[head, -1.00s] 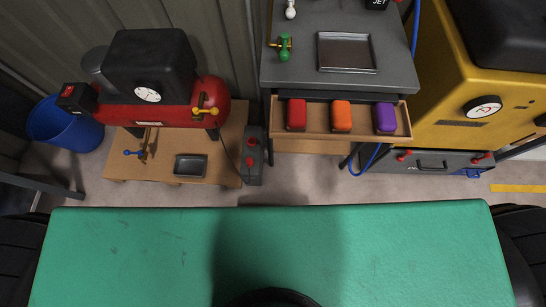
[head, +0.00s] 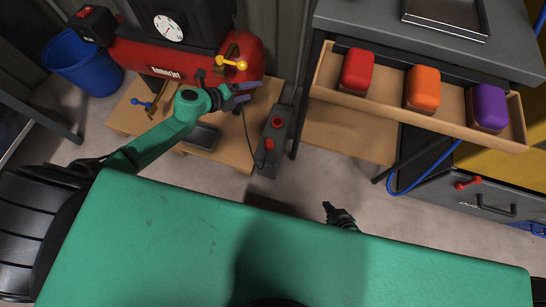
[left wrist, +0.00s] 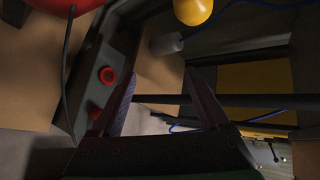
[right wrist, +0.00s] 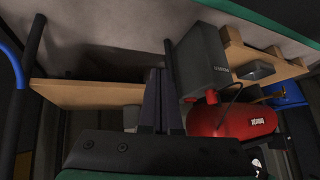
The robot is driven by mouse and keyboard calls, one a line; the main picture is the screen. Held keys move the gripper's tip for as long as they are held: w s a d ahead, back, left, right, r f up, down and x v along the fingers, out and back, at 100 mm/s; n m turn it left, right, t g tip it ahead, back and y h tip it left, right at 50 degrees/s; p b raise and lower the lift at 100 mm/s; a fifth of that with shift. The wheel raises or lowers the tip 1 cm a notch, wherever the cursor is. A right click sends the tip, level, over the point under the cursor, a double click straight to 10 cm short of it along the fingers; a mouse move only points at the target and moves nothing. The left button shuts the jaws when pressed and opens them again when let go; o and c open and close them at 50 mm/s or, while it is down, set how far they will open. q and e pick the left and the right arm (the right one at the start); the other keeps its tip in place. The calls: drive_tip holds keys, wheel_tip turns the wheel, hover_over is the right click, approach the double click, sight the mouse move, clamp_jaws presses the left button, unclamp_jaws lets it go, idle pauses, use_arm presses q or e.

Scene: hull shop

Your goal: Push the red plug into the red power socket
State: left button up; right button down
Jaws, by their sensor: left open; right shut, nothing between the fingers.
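The grey power box (head: 266,160) stands on the floor right of the compressor bench. Its top shows a round red socket (head: 277,122) and, nearer, a red plug (head: 269,144) beside a black cable. I cannot tell how the plug sits on the box. In the left wrist view the socket (left wrist: 107,75) is clear left of the fingers; the plug (left wrist: 97,113) is partly hidden by the left finger. My left gripper (head: 246,92) is open and empty, up and left of the box. My right gripper (head: 328,208) is shut and empty, right of and below the box.
A red compressor (head: 185,55) with a yellow-handled valve (head: 231,63) is close to my left gripper. A grey tray (head: 201,136) lies on the wooden bench (head: 128,115). An open drawer (head: 390,101) holds red, orange and purple blocks. A blue bin (head: 85,62) stands at left.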

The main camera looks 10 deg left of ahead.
use_arm(q)
drive_tip(key=s+d+f+m+g+h+b, duration=0.1)
drive_tip(key=s+d+f+m+g+b, duration=0.15)
drive_tip(key=d+f+m+b, duration=0.35)
drive_tip(key=m+g+y+b, duration=0.3)
drive_tip(key=m+b, duration=0.2)
drive_tip(key=m, duration=0.6)
approach(267, 143)
drive_tip(key=b+x, duration=0.3)
drive_tip(key=x, duration=0.1)
drive_tip(key=shift+d+f+b, duration=0.1)
drive_tip(key=shift+f+b, duration=0.15)
drive_tip(key=shift+b, duration=0.1)
drive_tip(key=shift+w+d+f, duration=0.25)
drive_tip(key=shift+f, duration=0.25)
drive_tip(key=shift+w+d+f+b, duration=0.15)
drive_tip(key=shift+f+b, duration=0.1)
drive_tip(key=shift+b, duration=0.1)
drive_tip(key=shift+r, duration=0.1)
use_arm(e)
drive_tip(key=w+a+m+t+y, duration=0.1)
drive_tip(key=w+a+t+y, duration=0.2)
drive_tip(key=w+a+t, duration=0.2)
drive_tip(key=w+a, duration=0.2)
drive_tip(key=a, duration=0.1)
drive_tip(key=shift+w+r+t, duration=0.2)
drive_tip(key=shift+r+t, duration=0.05)
drive_tip(key=shift+t, duration=0.15)
